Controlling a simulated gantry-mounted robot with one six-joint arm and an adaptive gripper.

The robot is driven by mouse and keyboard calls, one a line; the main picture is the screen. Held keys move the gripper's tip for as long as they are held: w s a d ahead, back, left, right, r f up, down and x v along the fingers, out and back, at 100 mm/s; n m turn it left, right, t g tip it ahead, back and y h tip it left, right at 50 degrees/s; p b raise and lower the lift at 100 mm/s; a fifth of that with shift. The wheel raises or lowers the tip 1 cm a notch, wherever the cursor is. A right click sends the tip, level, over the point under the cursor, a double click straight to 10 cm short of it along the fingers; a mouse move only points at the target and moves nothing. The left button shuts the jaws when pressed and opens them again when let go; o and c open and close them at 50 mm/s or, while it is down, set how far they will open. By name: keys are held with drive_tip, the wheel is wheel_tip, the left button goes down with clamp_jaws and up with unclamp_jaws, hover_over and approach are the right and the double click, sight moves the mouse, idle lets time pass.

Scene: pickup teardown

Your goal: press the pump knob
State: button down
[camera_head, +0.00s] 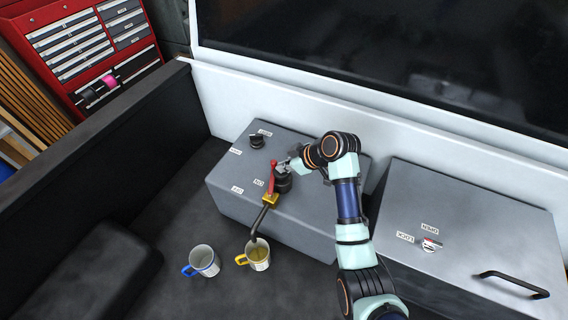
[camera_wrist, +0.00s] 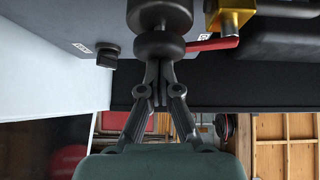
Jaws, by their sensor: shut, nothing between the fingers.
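A dark round knob (camera_head: 283,184), which I take for the pump knob, stands on the grey box (camera_head: 225,193) behind the tap. In the wrist view the knob (camera_wrist: 158,46) shows as a wide disc on a narrower stem. My gripper (camera_head: 284,169) is shut and empty, right at the knob. In the wrist view its fingertips (camera_wrist: 158,68) meet at the disc's near face; I cannot tell whether they touch it. My arm and gripper hide part of the knob in the head view.
A red lever (camera_head: 272,178) and brass tap (camera_head: 270,199) sit close beside the knob. A black rotary knob (camera_head: 257,141) is further back. A handled grey box (camera_head: 480,225) stands right.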

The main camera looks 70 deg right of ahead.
drive_tip(key=shift+s+a+f, duration=0.1)
drive_tip(key=shift+f, duration=0.3)
drive_tip(key=r+p, duration=0.4)
drive_tip(key=r, duration=0.1)
drive_tip(key=shift+w+r+p, duration=0.2)
drive_tip(key=shift+r+p, duration=0.05)
drive_tip(key=shift+p, duration=0.05)
drive_tip(key=b+v, duration=0.2)
drive_tip(key=v, duration=0.7)
drive_tip(key=shift+s+b, duration=0.3)
drive_tip(key=shift+b, duration=0.05)
drive_tip(key=shift+t, duration=0.9)
drive_tip(key=s+r+b, duration=0.3)
drive_tip(key=r, duration=0.1)
drive_tip(key=shift+d+b, duration=0.3)
drive_tip(key=shift+b, duration=0.1)
